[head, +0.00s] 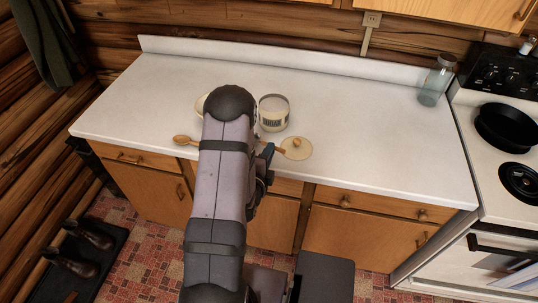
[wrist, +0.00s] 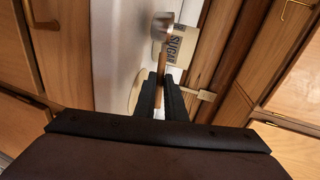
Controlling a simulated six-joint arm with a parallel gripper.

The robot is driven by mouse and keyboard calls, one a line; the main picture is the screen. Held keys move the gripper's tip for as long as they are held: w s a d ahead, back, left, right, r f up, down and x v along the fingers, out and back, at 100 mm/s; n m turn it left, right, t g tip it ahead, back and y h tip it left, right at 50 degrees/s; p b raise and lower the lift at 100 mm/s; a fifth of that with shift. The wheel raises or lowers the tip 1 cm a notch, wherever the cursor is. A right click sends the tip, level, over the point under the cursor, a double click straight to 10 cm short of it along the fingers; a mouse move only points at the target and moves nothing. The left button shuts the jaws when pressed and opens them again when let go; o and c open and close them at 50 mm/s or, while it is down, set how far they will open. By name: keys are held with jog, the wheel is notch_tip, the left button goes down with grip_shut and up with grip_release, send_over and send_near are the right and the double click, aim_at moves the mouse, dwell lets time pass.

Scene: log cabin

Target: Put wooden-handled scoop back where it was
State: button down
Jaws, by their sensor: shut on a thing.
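The wooden-handled scoop shows in the wrist view as a thin wooden handle (wrist: 161,64) running up from between my fingers. A pale, metal-looking end (wrist: 160,24) lies beyond it, close to the sugar jar. My gripper (wrist: 160,93) is shut on the handle. In the head view my gripper (head: 267,154) is low over the front of the counter, mostly hidden by my arm. The sugar jar (head: 273,114) stands upright and lidless behind it; its label shows in the wrist view (wrist: 179,43). Whether scoop and jar touch I cannot tell.
A round pale lid with a wooden knob (head: 297,150) lies right of my gripper. A wooden spoon (head: 183,139) lies at left, partly behind my arm. A pale thing (head: 201,104) is mostly hidden. A glass bottle (head: 436,82) stands far right. The counter's right part is clear.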

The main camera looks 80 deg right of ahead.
jog(key=shift+f, duration=0.85)
jog(key=shift+f, duration=0.2)
jog(key=c, duration=1.8)
grip_release()
jog(key=shift+r, duration=0.25)
jog(key=shift+a, duration=0.55)
jog(key=shift+v, duration=3.25)
